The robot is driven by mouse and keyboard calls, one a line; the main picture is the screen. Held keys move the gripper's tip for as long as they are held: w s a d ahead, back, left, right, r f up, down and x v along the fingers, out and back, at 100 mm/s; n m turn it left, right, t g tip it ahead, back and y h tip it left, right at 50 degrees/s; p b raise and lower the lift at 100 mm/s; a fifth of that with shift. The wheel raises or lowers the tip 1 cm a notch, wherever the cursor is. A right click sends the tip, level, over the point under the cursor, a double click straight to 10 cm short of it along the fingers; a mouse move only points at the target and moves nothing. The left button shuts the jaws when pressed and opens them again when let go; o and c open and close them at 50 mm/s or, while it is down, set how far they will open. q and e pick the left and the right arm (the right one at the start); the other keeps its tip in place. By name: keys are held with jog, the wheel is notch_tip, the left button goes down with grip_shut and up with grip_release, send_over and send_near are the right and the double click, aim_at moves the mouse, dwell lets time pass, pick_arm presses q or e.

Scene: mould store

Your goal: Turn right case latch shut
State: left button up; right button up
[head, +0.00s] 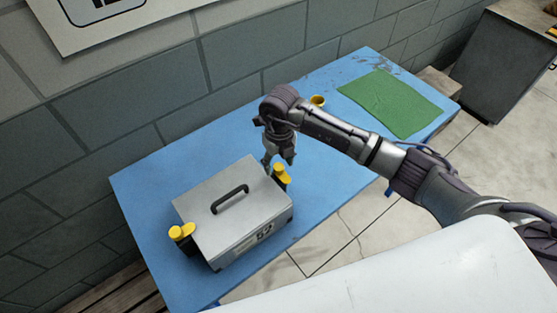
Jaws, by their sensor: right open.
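A grey metal case (215,238) with a black handle (230,199) on its lid stands on the blue table (150,182). The lid lies flat on the case. The right case latch (281,177) is yellow and black, at the case's right end. The left case latch (182,232), also yellow and black, is at the left end. My right gripper (279,166) is open and points down, right above and beside the right latch. Its fingers partly overlap the latch, and I cannot tell whether they touch it. My left gripper is out of view.
A green mat (390,103) lies on the table's far right part, with a small yellow cup-like thing (318,101) near it. A block wall (170,90) runs behind the table. A dark cabinet (505,65) stands at the upper right. The table between case and mat is mostly clear.

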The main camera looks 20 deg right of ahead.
jog(key=shift+f, duration=0.35)
grip_shut()
